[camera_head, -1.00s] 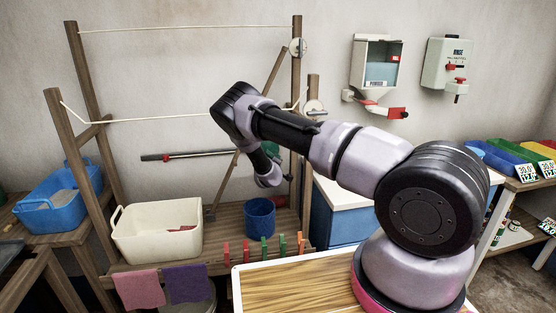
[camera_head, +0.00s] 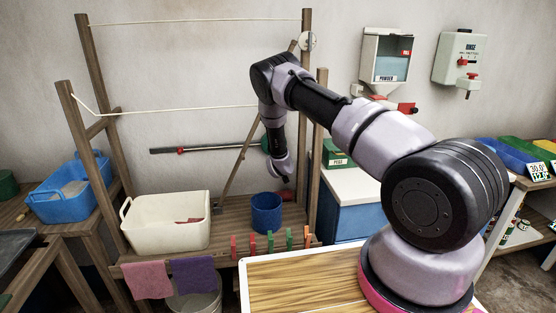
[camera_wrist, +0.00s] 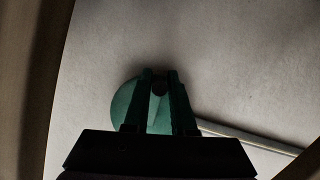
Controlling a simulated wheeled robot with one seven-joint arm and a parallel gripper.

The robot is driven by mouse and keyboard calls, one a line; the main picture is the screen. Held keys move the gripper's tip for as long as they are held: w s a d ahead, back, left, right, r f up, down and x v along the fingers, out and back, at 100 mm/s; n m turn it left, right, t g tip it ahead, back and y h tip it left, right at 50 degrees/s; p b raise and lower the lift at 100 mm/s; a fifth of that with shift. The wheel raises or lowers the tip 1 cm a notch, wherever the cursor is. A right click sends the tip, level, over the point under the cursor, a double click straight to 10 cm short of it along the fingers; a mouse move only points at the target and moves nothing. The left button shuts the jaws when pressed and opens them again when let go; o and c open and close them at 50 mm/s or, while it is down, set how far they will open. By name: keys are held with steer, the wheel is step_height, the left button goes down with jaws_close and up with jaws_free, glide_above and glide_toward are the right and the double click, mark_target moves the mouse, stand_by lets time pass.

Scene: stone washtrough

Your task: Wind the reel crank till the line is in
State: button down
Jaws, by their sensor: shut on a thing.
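A green disc, which looks like the reel (camera_wrist: 124,104), stands close to the wall in the wrist view. In the head view only part of the green reel (camera_head: 266,143) shows beside my arm's end. My gripper (camera_wrist: 160,76) is shut on a small dark crank knob (camera_wrist: 160,87) in front of the disc. My own wrist hides the fingertips and the knob in the head view. A thin grey bar (camera_head: 212,149) with a red collar (camera_head: 180,150) runs along the wall to the reel. The bar (camera_wrist: 245,136) also shows in the wrist view.
A wooden frame with a right post (camera_head: 306,120) and pale cords (camera_head: 200,22) surrounds the reel. Below are a white basin (camera_head: 165,225), a blue bucket (camera_head: 266,212) and several coloured pegs (camera_head: 270,243). A green box (camera_head: 336,154) stands to the right.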

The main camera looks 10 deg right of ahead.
steer(key=shift+a, duration=0.2)
stand_by(0.4)
steer(key=c, duration=0.8)
jaws_free()
steer(key=d+v, duration=0.1)
steer(key=v, duration=0.9)
steer(key=shift+s+a+r, duration=0.2)
steer(key=shift+s+a, duration=0.2)
